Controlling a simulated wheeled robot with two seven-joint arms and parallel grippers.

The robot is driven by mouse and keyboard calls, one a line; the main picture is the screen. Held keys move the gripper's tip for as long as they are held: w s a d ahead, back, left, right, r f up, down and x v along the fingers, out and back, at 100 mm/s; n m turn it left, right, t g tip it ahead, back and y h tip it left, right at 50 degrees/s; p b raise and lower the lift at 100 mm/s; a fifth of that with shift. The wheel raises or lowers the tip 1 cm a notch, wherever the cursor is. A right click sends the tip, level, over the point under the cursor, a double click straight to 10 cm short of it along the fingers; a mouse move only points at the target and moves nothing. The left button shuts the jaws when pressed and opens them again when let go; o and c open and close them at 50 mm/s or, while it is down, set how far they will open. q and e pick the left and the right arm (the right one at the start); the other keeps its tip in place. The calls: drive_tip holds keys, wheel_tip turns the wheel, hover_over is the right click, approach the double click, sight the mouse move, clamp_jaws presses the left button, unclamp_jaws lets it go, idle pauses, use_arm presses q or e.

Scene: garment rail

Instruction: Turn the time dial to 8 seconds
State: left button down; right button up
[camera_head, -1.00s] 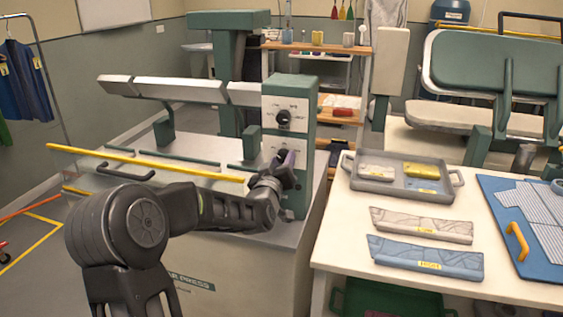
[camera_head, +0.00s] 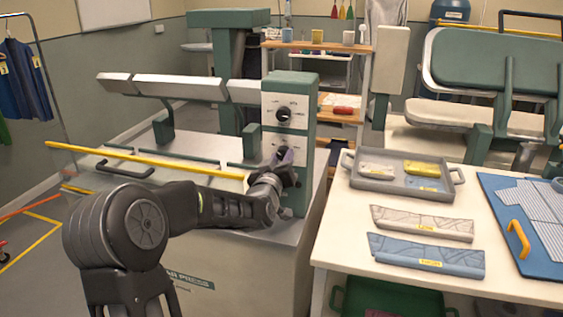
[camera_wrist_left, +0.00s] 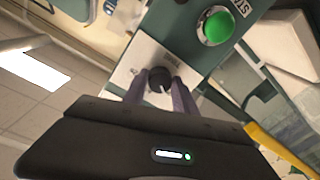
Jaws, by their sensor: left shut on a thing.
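The press's control box (camera_head: 288,92) is green with pale dial plates. The upper black dial (camera_head: 283,116) is uncovered. The lower plate's dial is mostly hidden behind my left gripper (camera_head: 284,157) in the head view. In the left wrist view a black dial knob (camera_wrist_left: 159,78) sits on a pale plate (camera_wrist_left: 141,62), between the two fingers of my left gripper (camera_wrist_left: 160,88), which is shut on it. The plate's print is too small and turned to read, so I cannot tell the dial's setting. My right gripper is in neither view.
A green round button (camera_wrist_left: 215,27) is near the dial plate. A yellow bar (camera_head: 150,162) runs along the press front. The white table (camera_head: 340,237) at right holds a grey tray (camera_head: 395,187), two flat packs and a blue board (camera_head: 500,225).

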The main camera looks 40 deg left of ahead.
use_arm(q)
drive_tip(key=m+b, duration=0.1)
drive_tip(key=b, duration=0.1)
drive_tip(key=m+b, duration=0.4)
drive_tip(key=shift+f+b, duration=0.3)
drive_tip(key=shift+b, duration=0.1)
drive_tip(key=m+b, duration=0.2)
drive_tip(key=m, duration=0.1)
drive_tip(key=shift+t, duration=0.3)
drive_tip(key=shift+a+r+m+b, duration=0.1)
drive_tip(key=shift+m+b, duration=0.35)
drive_tip(key=shift+m, duration=0.45)
drive_tip(key=shift+a+r+m+b, duration=0.1)
drive_tip(key=shift+m+b, duration=0.35)
drive_tip(key=shift+m, duration=0.45)
drive_tip(key=c, duration=1)
unclamp_jaws()
drive_tip(key=shift+s+d, duration=0.1)
drive_tip(key=shift+s, duration=0.05)
drive_tip(key=b+v, duration=0.1)
drive_tip(key=v, duration=0.6)
drive_tip(key=shift+s, duration=0.3)
